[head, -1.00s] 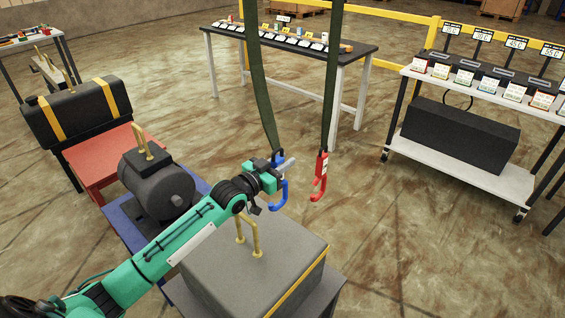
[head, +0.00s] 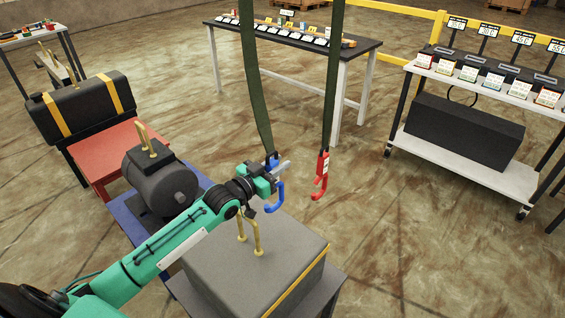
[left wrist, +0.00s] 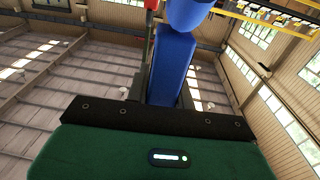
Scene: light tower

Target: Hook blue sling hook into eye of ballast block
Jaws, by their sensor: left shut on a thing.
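My left gripper (head: 272,177) is shut on the blue sling hook (head: 274,200), which hangs on a dark green strap. The blue hook also fills the upper middle of the left wrist view (left wrist: 172,65). The ballast block (head: 245,268) is a large grey box with a yellow edge, below the gripper. Its brass eye (head: 257,236) stands up from the top. In the head view the hook's curve shows just above and right of the eye, apart from it. The exact depth between them cannot be told. My right gripper is not in view.
A red hook (head: 320,178) hangs on a second strap to the right. A dark cylinder with a brass eye (head: 160,185) stands left of the block. A black tank (head: 82,108) is on a red stand behind. Open floor lies right of the block.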

